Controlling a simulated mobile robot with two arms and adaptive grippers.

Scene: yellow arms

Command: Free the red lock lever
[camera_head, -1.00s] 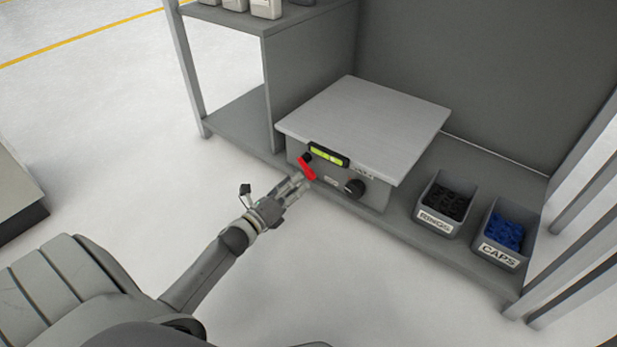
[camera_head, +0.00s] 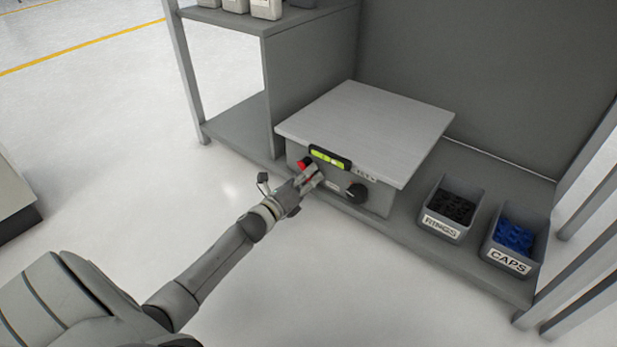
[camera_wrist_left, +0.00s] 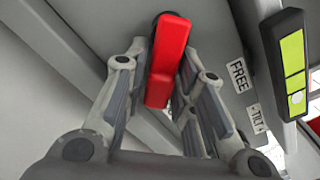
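The red lock lever (camera_head: 304,163) is on the front face of a grey box with a flat top plate (camera_head: 365,120), left of a black knob (camera_head: 356,192). My left gripper (camera_head: 313,176) is at the lever and hides part of it in the head view. In the left wrist view the red lever (camera_wrist_left: 169,60) hangs from a dark pivot between the two fingers of my left gripper (camera_wrist_left: 165,75). The fingers are apart, one on each side of it; I cannot tell whether either touches it. My right gripper is not in view.
Bins of black rings (camera_head: 440,228) and blue caps (camera_head: 502,262) stand at the right.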

